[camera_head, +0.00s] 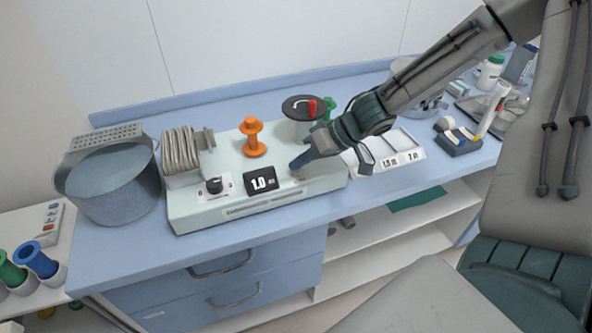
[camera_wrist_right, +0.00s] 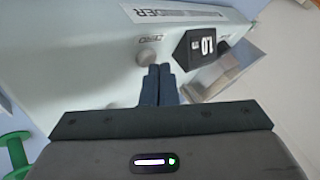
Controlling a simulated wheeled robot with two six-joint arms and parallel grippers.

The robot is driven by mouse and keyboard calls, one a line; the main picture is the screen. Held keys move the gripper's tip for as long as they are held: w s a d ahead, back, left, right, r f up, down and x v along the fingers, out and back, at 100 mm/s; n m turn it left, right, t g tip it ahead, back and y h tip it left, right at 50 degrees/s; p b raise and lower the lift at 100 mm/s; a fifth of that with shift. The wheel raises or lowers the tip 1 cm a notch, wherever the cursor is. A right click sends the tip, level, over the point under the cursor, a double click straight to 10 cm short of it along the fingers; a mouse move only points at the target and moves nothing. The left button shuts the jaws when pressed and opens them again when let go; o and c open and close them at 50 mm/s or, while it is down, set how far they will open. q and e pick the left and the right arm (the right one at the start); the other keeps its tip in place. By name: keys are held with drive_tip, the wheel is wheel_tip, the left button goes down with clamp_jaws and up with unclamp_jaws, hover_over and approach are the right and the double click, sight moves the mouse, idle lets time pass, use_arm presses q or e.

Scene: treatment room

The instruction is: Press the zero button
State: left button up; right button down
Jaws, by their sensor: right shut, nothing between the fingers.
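The display also shows in the right wrist view (camera_wrist_right: 203,46). In that view a round grey button (camera_wrist_right: 149,57) with a small label sits on the machine's face beside the display; I take it as the zero button. My right gripper (camera_head: 297,165) is shut and empty, over the display's right side. In the right wrist view its fingertips (camera_wrist_right: 159,70) lie very close to the button; I cannot tell whether they touch. In the head view the gripper hides the button. My left gripper is not in view.
The machine carries a black knob (camera_head: 214,186), an orange spool (camera_head: 252,137) and a dark round plate (camera_head: 303,107) behind the gripper. A metal pot (camera_head: 106,193) stands left. A labelled white tray (camera_head: 408,155) lies right, with a tape dispenser (camera_head: 458,140) beyond.

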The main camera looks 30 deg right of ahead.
sight(301, 174)
drive_tip(key=shift+f+b, duration=0.3)
drive_tip(key=shift+r, duration=0.1)
idle(0.4)
drive_tip(key=shift+r+p, duration=0.8)
drive_tip(key=shift+p, duration=0.15)
wheel_tip(301, 174, up, 5)
drive_tip(key=p, duration=0.5)
drive_tip(key=shift+d, duration=0.1)
idle(0.5)
